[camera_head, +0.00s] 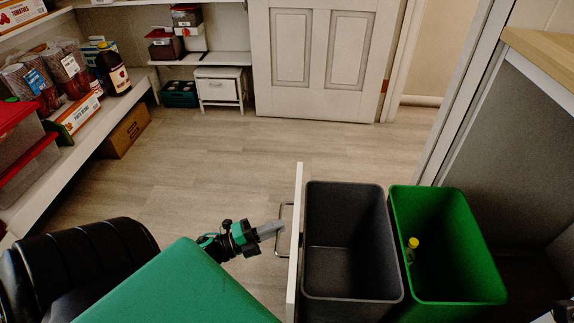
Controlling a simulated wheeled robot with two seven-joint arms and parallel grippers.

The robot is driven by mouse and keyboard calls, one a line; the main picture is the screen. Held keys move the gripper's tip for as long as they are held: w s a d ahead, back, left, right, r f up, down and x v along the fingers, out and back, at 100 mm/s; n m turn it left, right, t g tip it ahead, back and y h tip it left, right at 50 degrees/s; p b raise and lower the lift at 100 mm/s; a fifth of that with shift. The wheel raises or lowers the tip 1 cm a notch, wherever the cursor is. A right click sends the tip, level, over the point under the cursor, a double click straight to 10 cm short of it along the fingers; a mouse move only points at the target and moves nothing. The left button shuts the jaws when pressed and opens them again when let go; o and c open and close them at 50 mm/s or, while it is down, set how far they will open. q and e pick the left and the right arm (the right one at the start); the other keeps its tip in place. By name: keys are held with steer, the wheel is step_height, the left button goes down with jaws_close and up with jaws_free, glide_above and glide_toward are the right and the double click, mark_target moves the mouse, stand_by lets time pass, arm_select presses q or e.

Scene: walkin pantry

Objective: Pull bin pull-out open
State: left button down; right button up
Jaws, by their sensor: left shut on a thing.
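The bin pull-out stands out from the cabinet on the right, with its white front panel (295,245) seen nearly edge-on. A dark grey bin (345,193) sits behind the panel, and a green bin (480,250) sits beside it to the right. A thin metal bar handle (282,205) is on the panel's left face. My left gripper (275,230) is at this handle, its fingers shut on the bar. The exact contact is small in the picture.
A bottle with a yellow cap (412,243) is in the green bin. Loaded shelves (75,150) line the left wall, with a cardboard box (128,130) below. A white door (320,98) is at the back. The floor (210,170) left of the pull-out is clear.

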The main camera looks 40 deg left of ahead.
arm_select(q)
steer(key=shift+s+a, duration=0.35)
steer(key=shift+a, duration=0.1)
steer(key=c, duration=1.5)
jaws_free()
steer(key=p+v, duration=0.3)
steer(key=v, duration=1.1)
steer(key=shift+w, duration=0.1)
